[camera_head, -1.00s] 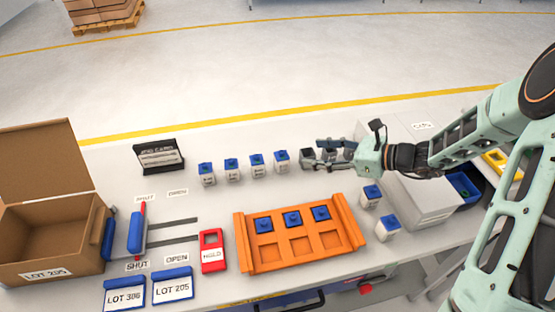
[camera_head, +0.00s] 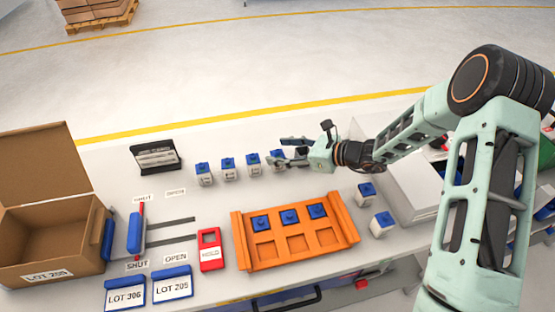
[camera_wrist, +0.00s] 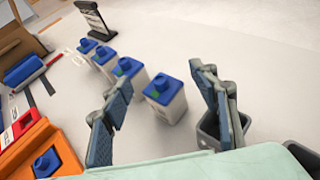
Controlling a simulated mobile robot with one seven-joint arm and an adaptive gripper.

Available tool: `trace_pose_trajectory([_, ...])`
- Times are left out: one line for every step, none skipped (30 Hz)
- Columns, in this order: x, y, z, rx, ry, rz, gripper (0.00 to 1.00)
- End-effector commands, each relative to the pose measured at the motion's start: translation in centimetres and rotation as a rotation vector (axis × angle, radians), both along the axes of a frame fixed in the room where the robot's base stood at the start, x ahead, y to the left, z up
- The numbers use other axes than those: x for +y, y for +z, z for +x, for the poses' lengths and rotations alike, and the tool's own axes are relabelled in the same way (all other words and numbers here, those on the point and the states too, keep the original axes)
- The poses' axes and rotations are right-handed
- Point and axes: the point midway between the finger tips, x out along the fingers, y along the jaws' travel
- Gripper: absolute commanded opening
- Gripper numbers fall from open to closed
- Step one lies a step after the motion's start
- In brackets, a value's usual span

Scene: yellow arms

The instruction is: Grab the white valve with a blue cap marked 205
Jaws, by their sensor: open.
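Several white valves with blue caps stand upright in a row at the back of the table, among them one at the left end (camera_head: 204,178) and one at the right end (camera_head: 278,158). The number markings are too small to read. My gripper (camera_head: 281,152) is open and empty by the right-end valve, partly covering it in the head view. In the wrist view the right-end valve (camera_wrist: 165,98) stands between the lines of my open fingers (camera_wrist: 160,82), beyond them, with nothing held. Two more white valves (camera_head: 366,195) (camera_head: 381,226) stand right of the orange tray.
The orange tray (camera_head: 240,245) has blue-capped pieces in its back slots. A black card stand (camera_head: 155,155) is behind. In the wrist view, a grey cup (camera_wrist: 208,132) stands close by my right finger.

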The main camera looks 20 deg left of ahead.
Motion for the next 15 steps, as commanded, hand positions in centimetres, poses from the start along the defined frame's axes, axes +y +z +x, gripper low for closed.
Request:
trace_pose_trajectory([-0.02,-0.01,0.0,0.0,0.0,0.0,0.55])
trace_pose_trajectory([-0.01,-0.01,-0.01,0.0,0.0,0.0,0.55])
trace_pose_trajectory([-0.02,-0.01,-0.01,0.0,0.0,0.0,0.54])
trace_pose_trajectory([-0.02,-0.01,-0.01,0.0,0.0,0.0,0.5])
trace_pose_trajectory([-0.03,-0.01,-0.02,0.0,0.0,0.0,0.47])
trace_pose_trajectory([-0.03,-0.01,-0.02,0.0,0.0,0.0,0.43])
trace_pose_trajectory([-0.03,-0.01,-0.03,0.0,0.0,0.0,0.39])
trace_pose_trajectory([-0.04,0.0,-0.03,0.0,0.0,0.0,0.36])
trace_pose_trajectory([-0.04,0.0,-0.03,0.0,0.0,0.0,0.32])
trace_pose_trajectory([-0.05,-0.01,-0.02,0.0,0.0,0.0,0.28])
trace_pose_trajectory([-0.05,-0.01,-0.03,0.0,0.0,0.0,0.25])
trace_pose_trajectory([-0.05,0.0,-0.02,0.0,0.0,0.0,0.21])
trace_pose_trajectory([-0.05,-0.01,-0.03,0.001,0.0,0.0,0.17])
trace_pose_trajectory([-0.05,0.0,-0.03,0.0,0.0,0.0,0.14])
trace_pose_trajectory([-0.04,0.03,-0.02,0.0,0.0,0.0,0.14])
